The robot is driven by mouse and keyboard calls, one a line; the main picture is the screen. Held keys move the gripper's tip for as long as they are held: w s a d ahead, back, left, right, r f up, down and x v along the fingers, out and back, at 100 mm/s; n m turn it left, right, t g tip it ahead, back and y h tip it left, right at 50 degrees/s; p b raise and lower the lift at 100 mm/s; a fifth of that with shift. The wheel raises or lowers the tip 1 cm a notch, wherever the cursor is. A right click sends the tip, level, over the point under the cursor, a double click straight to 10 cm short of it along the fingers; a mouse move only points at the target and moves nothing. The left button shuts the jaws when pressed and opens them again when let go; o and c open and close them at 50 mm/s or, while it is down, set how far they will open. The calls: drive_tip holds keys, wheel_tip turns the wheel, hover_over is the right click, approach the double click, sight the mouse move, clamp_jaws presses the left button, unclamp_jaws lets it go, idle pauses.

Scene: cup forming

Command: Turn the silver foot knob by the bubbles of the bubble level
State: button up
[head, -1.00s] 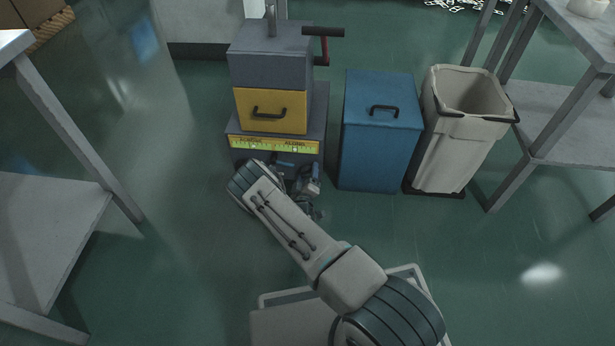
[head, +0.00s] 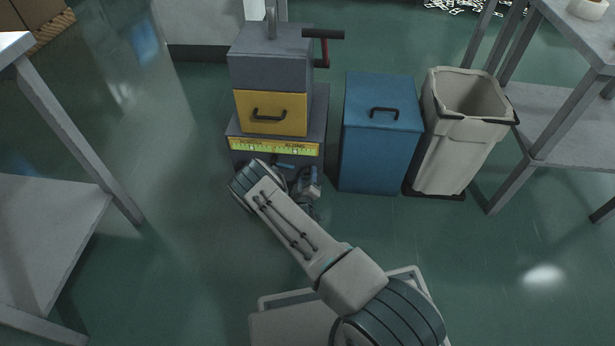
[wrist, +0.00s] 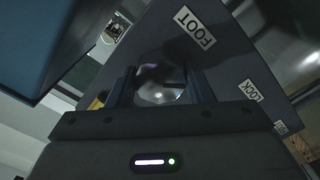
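The silver foot knob (wrist: 160,93) shows in the wrist view below a label reading FOOT. My gripper (wrist: 162,88) has one finger on each side of it and appears closed on it. In the head view my arm hides the knob and most of the gripper (head: 305,188), low in front of the machine. The bubble level (head: 275,148) is a yellow-green strip on the machine's front, with an across scale at left and an along scale at right. Its bubbles are too small to read exactly.
The grey machine (head: 270,60) has a yellow drawer (head: 272,112) above the level. A blue cabinet (head: 380,135) stands close at its right, then a beige bin (head: 450,140). Grey tables stand at both sides. The floor (head: 180,230) left of my arm is clear.

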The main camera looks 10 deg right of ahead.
drive_tip(key=o, duration=0.4)
drive_tip(key=shift+o, duration=0.2)
drive_tip(key=p+v, duration=0.5)
drive_tip(key=v, duration=0.9)
